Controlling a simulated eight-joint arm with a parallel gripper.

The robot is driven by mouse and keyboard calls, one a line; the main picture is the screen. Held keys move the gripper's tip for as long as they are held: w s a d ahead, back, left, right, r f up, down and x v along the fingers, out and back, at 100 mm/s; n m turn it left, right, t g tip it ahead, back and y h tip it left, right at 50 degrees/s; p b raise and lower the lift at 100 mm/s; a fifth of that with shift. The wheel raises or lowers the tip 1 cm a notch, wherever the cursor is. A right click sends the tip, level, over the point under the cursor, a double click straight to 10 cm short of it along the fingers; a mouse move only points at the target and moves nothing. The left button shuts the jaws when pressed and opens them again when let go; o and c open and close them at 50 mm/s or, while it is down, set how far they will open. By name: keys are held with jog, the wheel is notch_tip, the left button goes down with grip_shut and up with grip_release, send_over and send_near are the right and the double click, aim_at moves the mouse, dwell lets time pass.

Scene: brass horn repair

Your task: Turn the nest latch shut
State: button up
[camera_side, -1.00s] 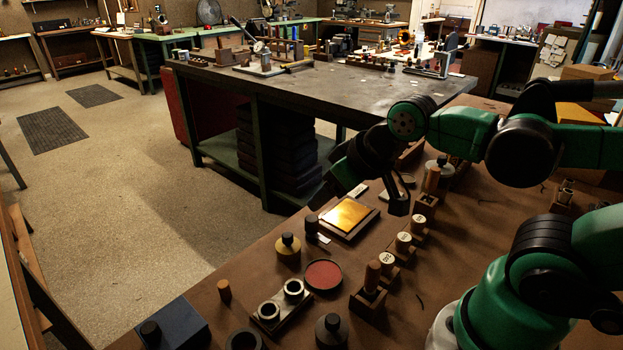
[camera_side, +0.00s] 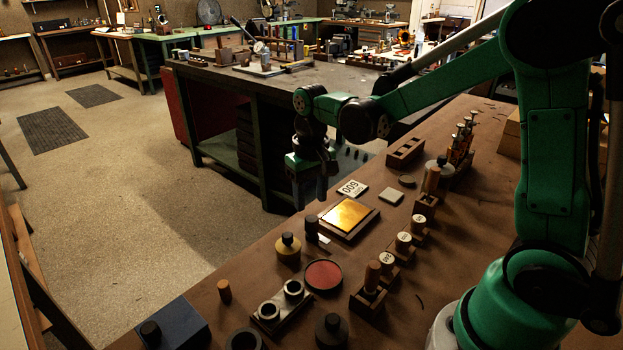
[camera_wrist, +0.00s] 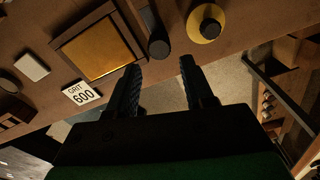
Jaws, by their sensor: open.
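A gold-coloured brass plate (camera_side: 348,214) lies in a dark square nest (camera_side: 371,223) near the far edge of the brown bench; the plate also shows in the wrist view (camera_wrist: 100,48). A dark upright knob (camera_side: 312,226) stands beside the nest, and it also shows in the wrist view (camera_wrist: 158,46). It looks like the latch's handle, but I cannot tell the latch's position for sure. My gripper (camera_side: 311,198) points down above the bench's far edge, near the knob. In the wrist view my gripper (camera_wrist: 160,68) has its fingers apart, with nothing between them.
A yellow round pot with a dark knob (camera_side: 288,248) stands close to the latch knob. A "GRIT 600" card (camera_wrist: 82,93) lies by the nest. A red round pad (camera_side: 323,275) and several stamped posts in wooden holders stand nearby. Floor shows beyond the bench edge.

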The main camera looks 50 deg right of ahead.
aim_at(311, 218)
jog(key=shift+f, duration=2.8)
jog(key=shift+c, duration=0.2)
grip_shut()
